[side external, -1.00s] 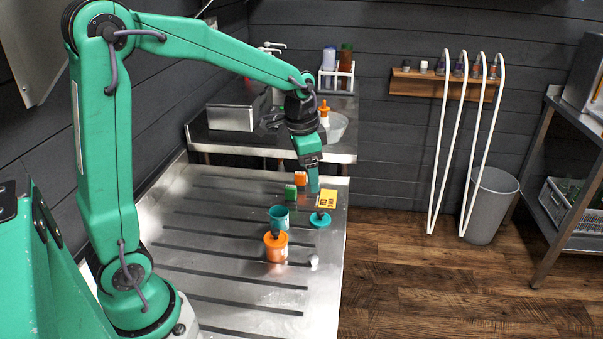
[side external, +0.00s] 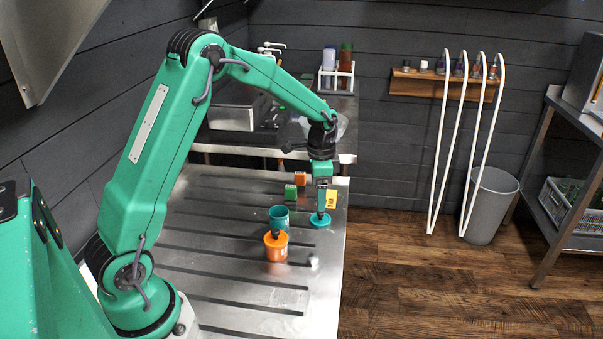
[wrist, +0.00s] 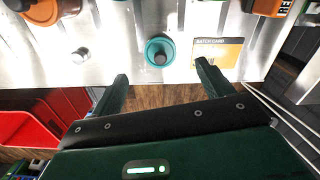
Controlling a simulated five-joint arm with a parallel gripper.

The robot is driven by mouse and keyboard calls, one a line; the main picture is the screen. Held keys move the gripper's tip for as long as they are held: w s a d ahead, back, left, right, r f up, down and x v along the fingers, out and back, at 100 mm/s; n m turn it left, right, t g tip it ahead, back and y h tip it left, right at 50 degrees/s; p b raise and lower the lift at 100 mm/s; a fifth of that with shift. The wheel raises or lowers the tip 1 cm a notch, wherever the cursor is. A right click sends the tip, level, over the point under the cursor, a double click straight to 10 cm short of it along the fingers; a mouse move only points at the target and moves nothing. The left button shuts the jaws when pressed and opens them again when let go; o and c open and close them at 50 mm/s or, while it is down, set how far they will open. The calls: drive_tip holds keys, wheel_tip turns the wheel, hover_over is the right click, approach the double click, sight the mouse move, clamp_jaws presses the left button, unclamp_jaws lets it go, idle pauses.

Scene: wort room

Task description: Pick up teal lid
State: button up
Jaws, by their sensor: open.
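The teal lid (side external: 320,221) is a flat round disc with a dark knob, lying on the steel bench near its right edge. In the wrist view the lid (wrist: 160,43) shows whole, just beyond the fingertips and roughly centred between them. My gripper (side external: 321,209) points down right above the lid in the side view, its fingers partly covering it. In the wrist view my gripper (wrist: 162,72) is open, with nothing between its fingers. I cannot tell whether a fingertip touches the knob.
A yellow batch card (wrist: 218,52) lies close beside the lid. A small pale object (side external: 314,261) lies in front.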

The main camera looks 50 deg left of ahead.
sight(320, 216)
drive_tip(key=shift+f, duration=1.05)
drive_tip(key=shift+f, duration=0.15)
drive_tip(key=shift+f, duration=2.45)
drive_tip(key=shift+c, duration=0.2)
drive_tip(key=c, duration=1)
